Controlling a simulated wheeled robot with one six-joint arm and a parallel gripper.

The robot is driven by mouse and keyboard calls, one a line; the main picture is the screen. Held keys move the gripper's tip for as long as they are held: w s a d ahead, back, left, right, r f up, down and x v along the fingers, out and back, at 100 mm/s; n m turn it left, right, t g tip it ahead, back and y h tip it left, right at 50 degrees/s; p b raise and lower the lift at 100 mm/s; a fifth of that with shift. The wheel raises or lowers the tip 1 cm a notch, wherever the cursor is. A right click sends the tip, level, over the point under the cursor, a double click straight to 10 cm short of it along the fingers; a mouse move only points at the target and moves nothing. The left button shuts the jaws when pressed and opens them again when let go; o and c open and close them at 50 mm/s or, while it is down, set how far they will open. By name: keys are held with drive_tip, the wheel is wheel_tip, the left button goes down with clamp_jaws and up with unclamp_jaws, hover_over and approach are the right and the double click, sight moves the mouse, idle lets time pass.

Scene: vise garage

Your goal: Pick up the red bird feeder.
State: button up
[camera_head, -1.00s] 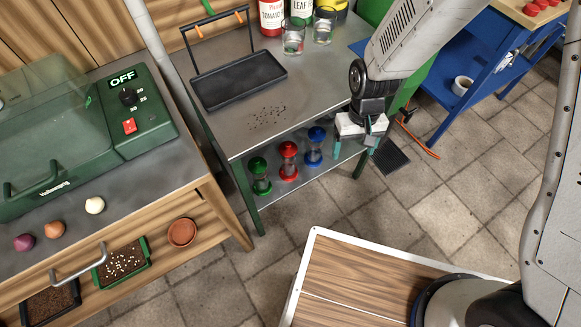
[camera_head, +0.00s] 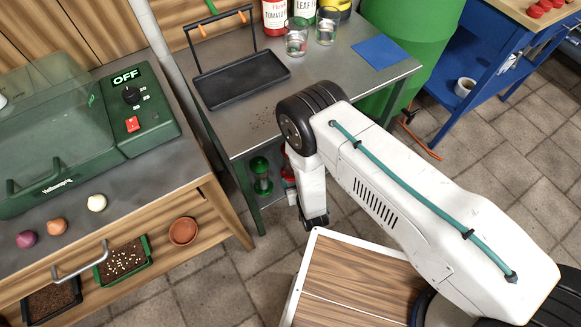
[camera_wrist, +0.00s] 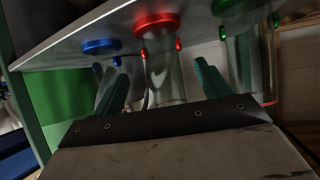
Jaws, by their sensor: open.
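The red bird feeder (camera_head: 288,175) stands on the lower shelf of the metal table. In the head view my arm hides most of it. The wrist view seems upside down; there its red base (camera_wrist: 155,22) and clear tube show ahead of my gripper (camera_wrist: 162,82). The two teal fingers are apart, one to each side of the tube, with nothing clamped. I cannot tell how deep the tube is between them. In the head view the fingers are hidden behind my arm.
A green feeder (camera_head: 261,176) stands left of the red one. A blue feeder (camera_wrist: 100,46) is on its other side. The metal tabletop (camera_head: 235,128) overhangs the shelf, with a black tray (camera_head: 240,80) on it. A wood-topped platform (camera_head: 350,285) is in front.

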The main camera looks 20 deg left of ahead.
sight(287, 172)
drive_tip(key=shift+t+y, duration=0.5)
drive_tip(key=x, duration=0.4)
drive_tip(key=r+x, duration=0.1)
drive_tip(key=x, duration=0.3)
drive_tip(key=shift+w+a+r, duration=0.2)
drive_tip(key=shift+w+a, duration=0.1)
drive_tip(key=c, duration=1.3)
